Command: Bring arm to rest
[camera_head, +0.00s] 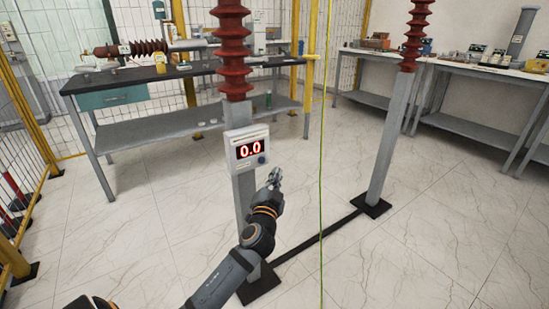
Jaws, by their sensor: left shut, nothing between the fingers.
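My left arm comes in from the bottom left and reaches up to the middle of the view. My left gripper (274,176) is shut and empty. It is just below and to the right of the white meter box (246,149), which shows a red "0.0" and has a dark knob at its lower right. I cannot tell whether the gripper touches the box. The box is on a grey post (236,115) below a red-brown ribbed bushing (232,50). My right gripper is not in view.
A second grey post (390,140) with a bushing stands at the right, joined by a dark floor bar (318,238). A yellow-green cable (321,200) hangs right of my arm. A dark-topped workbench (130,78) is behind, and yellow-framed fencing (30,120) is at left. Floor at right is clear.

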